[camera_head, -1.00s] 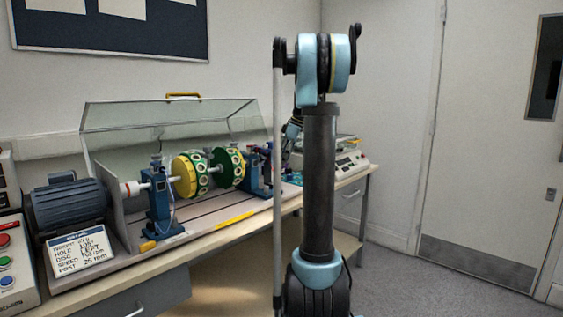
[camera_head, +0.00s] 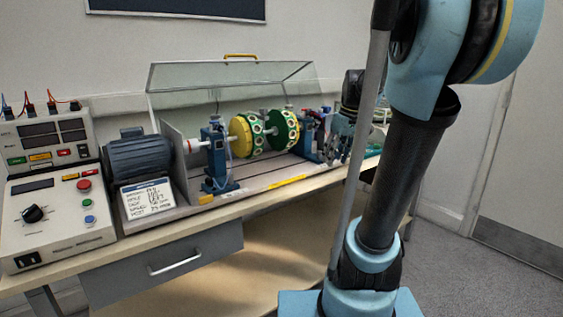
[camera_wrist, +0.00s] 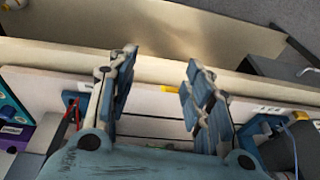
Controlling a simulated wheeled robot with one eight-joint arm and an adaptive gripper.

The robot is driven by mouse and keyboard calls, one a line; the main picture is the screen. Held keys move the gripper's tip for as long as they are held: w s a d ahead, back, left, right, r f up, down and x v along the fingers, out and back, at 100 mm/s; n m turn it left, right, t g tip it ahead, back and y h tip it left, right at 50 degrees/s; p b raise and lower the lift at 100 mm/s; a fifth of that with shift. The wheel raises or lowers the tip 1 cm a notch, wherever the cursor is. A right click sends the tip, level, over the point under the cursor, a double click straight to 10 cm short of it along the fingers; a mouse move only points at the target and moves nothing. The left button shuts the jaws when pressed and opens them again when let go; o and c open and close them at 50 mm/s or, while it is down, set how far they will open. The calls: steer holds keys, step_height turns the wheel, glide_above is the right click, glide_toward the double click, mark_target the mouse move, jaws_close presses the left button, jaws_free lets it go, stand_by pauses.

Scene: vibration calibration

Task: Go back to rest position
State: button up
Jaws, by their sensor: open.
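My gripper (camera_wrist: 160,66) is open in the wrist view, with its two blue fingers spread apart and nothing between them. Below it are the bench's front edge and the pale base of the test rig. In the head view my gripper (camera_head: 338,142) is small and partly hidden by my arm, at the right end of the rig. My arm's large blue joint and dark link fill the right side of the head view.
The wooden bench (camera_head: 232,208) carries the rotor rig with green and yellow discs (camera_head: 265,132), a raised clear cover (camera_head: 235,85), a blue motor (camera_head: 138,158) and a control box (camera_head: 58,215). A drawer (camera_head: 165,264) is below. A door (camera_head: 520,165) stands right, beyond grey floor.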

steer(key=s+f+m+h, duration=0.2)
steer(key=s+f+m, duration=0.4)
steer(key=s+f, duration=1.1)
steer(key=shift+s+d+m+t, duration=0.2)
steer(key=shift+s+m+t, duration=0.1)
steer(key=shift+s, duration=0.9)
steer(key=shift+w+f, duration=0.2)
steer(key=shift+w, duration=0.25)
